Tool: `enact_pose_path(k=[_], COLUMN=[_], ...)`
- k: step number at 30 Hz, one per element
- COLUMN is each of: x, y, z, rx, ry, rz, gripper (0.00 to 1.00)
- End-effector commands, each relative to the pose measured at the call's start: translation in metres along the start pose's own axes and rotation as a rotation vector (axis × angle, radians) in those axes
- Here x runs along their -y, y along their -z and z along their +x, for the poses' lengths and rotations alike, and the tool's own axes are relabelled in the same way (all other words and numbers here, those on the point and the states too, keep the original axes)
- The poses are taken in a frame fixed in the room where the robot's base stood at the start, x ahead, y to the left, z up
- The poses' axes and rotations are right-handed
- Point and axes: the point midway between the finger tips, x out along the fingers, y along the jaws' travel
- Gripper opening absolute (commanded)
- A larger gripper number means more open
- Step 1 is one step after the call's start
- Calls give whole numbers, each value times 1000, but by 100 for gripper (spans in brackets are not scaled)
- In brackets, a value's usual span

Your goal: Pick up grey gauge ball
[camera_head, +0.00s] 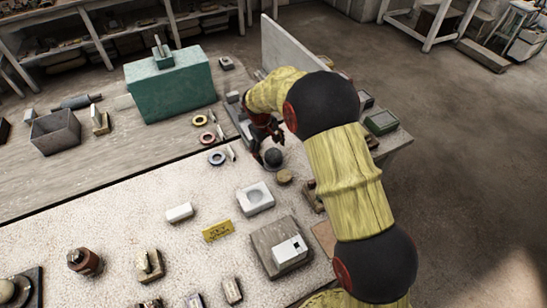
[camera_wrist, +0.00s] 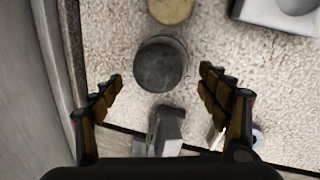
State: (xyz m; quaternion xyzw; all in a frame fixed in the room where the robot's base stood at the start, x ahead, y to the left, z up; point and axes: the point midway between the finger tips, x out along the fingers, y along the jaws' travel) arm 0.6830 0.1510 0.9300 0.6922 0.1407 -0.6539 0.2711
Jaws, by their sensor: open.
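The grey gauge ball (camera_head: 273,157) is dark grey and round, and rests on the pale speckled table top close to my gripper in the head view. In the wrist view the ball (camera_wrist: 160,63) lies ahead of the fingertips, roughly centred between their lines. My gripper (camera_wrist: 158,85) is open, with one finger on each side and nothing between the tips. In the head view my gripper (camera_head: 268,132) is partly hidden by my arm, beside the ball. I cannot tell its exact height above the table.
A tan round piece (camera_wrist: 171,10) lies just beyond the ball. A grey block (camera_wrist: 165,130) stands between the fingers' bases. A white block with a round hollow (camera_head: 255,198) is nearby. A pale upright panel (camera_head: 290,48) stands behind my gripper. A green box (camera_head: 168,88) is further left.

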Motion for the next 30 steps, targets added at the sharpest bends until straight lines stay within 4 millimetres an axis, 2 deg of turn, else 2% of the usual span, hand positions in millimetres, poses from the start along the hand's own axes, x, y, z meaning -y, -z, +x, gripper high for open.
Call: enact_pose_path(k=[12, 20, 30], x=[-3, -3, -3], y=[-3, -3, -3], z=[48, 50, 50], rx=[-1, -2, -1], ry=[0, 0, 0], rz=[2, 1, 1], gripper=[76, 75, 56])
